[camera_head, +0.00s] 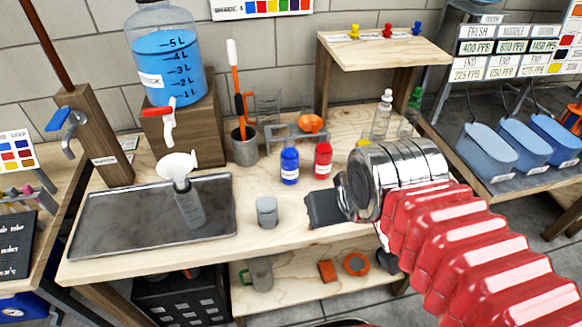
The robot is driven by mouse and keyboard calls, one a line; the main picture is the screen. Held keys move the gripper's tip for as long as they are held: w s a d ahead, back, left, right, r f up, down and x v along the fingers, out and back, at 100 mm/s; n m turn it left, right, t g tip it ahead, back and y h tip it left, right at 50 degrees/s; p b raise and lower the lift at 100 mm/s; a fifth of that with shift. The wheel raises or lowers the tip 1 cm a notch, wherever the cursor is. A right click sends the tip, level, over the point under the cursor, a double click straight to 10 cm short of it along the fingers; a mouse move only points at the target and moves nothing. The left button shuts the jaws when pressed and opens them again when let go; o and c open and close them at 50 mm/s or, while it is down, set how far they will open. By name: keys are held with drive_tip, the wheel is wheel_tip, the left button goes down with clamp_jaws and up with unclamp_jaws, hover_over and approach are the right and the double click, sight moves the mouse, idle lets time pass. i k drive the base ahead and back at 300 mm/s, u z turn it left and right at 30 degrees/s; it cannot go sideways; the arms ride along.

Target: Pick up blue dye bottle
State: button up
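The blue dye bottle (289,166) stands upright on the wooden workbench, left of a red dye bottle (323,159). It has a white label and a dark cap. My gripper (318,208) is at the end of my red and chrome arm, to the right and in front of the blue bottle, apart from it. The gripper shows as a dark block pointing left; its fingers cannot be made out separately. Nothing is seen held in it.
A small grey cylinder (266,212) stands left of my gripper. A metal tray (110,232) holds a bottle with a funnel (178,166). A grey cup of tools (244,148) and a wire rack (273,131) stand behind. Clear bottle (381,117) stands at the back right.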

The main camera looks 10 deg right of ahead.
sight(289, 155)
drive_tip(key=u, duration=0.3)
drive_tip(key=k, duration=0.65)
drive_tip(key=u, duration=0.5)
drive_tip(key=k, duration=0.65)
drive_tip(key=u, duration=0.45)
drive_tip(key=i, duration=1.75)
drive_tip(key=z, duration=0.25)
